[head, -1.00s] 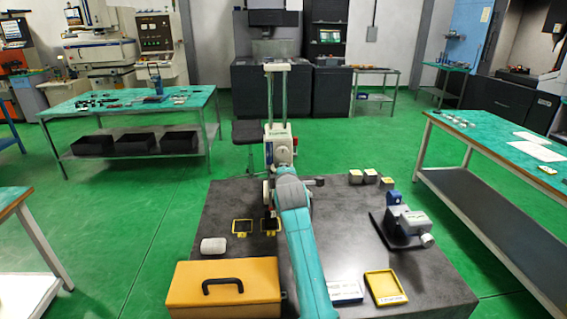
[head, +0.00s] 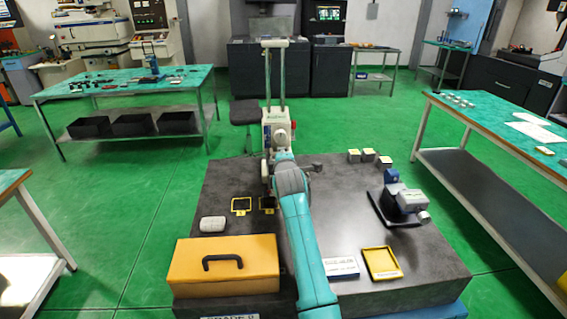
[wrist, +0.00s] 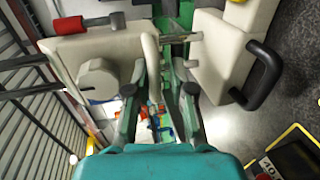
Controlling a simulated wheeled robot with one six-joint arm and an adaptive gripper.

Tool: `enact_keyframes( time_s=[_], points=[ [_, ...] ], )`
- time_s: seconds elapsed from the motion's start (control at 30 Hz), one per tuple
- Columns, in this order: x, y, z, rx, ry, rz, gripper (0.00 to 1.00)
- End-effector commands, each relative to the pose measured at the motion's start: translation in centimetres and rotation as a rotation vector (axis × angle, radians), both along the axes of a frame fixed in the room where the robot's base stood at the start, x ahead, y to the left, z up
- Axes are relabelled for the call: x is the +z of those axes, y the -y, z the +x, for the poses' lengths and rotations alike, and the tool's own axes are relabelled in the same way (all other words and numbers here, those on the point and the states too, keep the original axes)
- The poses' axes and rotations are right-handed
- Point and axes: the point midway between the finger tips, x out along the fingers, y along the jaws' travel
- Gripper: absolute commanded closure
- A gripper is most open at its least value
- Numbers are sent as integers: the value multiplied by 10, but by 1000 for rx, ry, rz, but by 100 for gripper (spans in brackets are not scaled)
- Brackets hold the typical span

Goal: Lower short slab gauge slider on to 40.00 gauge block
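The height gauge stands at the back of the dark granite plate (head: 345,215), its white slider body (head: 277,130) below two upright columns. In the wrist view a cream body with a round knob (wrist: 98,80) is left of my fingers. Another cream body with a black handle (wrist: 222,65) is to the right. I cannot tell whether the tips touch the gauge. A dark block in a yellow frame labelled 40 (wrist: 292,158) shows at the lower right. My arm hides the gripper in the head view.
On the plate are a yellow case (head: 224,275), a white rounded item (head: 213,224), another yellow frame (head: 241,206), small blocks (head: 369,156), a grey-blue instrument (head: 405,202) and a yellow tray (head: 382,262). The plate's right middle is clear.

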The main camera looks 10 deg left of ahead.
Motion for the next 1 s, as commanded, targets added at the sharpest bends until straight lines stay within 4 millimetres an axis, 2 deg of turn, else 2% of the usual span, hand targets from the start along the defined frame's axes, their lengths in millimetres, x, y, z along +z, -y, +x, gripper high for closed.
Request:
enact_keyframes(
  time_s=[0.6,0.8,1.0],
  points=[
    [19,24,-86,1,1,0,78],
    [23,29,-103,1,0,0,78],
    [24,30,-107,1,-1,0,78]
  ],
)
